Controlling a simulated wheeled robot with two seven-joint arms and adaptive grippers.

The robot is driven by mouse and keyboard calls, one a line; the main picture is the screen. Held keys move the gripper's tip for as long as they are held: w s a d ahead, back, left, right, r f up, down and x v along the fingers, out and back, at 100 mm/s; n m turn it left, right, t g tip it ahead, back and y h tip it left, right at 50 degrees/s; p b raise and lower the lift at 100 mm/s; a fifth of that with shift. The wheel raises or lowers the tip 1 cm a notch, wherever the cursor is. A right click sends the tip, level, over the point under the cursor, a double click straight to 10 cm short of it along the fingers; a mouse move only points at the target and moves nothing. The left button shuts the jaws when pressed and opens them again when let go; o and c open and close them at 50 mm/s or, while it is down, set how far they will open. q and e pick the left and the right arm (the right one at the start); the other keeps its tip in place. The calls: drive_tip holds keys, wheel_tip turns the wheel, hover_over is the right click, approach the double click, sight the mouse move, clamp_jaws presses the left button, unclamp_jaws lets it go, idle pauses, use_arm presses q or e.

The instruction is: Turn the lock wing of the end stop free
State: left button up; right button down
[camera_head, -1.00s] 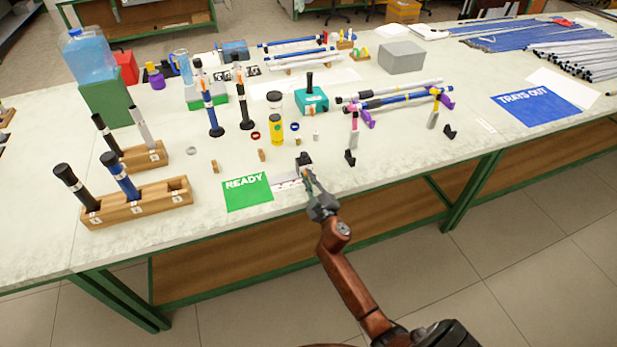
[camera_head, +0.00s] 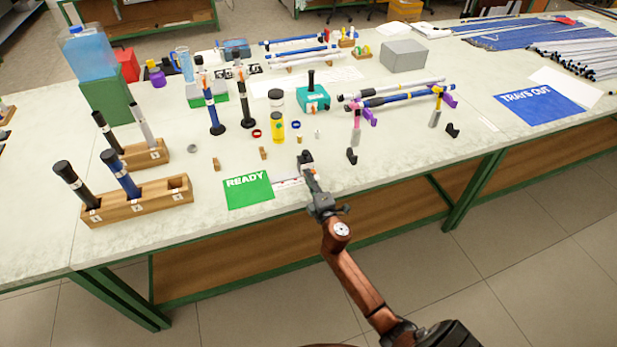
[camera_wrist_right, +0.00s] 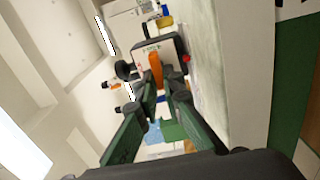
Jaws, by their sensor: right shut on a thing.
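The end stop (camera_head: 304,157) is a small dark block near the table's front edge, right of the green READY mat, mostly hidden behind my right gripper (camera_head: 312,181) in the head view. In the right wrist view the end stop (camera_wrist_right: 171,45) shows a pale face with small markings and a dark rim. Its orange lock wing (camera_wrist_right: 155,71) stands out from that face, between the fingertips of my right gripper (camera_wrist_right: 163,88). The right gripper is shut on the wing. My left gripper is in neither view.
The green READY mat (camera_head: 248,190) lies left of the gripper, with a marked pale strip (camera_head: 288,182) between. A black stand (camera_head: 352,156) is close on the right. Wooden blocks with rods (camera_head: 137,201) stand left. A yellow jar (camera_head: 277,127) stands behind.

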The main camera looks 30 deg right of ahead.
drive_tip(key=shift+n, duration=0.3)
drive_tip(key=c, duration=2.1)
unclamp_jaws()
drive_tip(key=v, duration=1.2)
drive_tip(key=shift+f, duration=0.15)
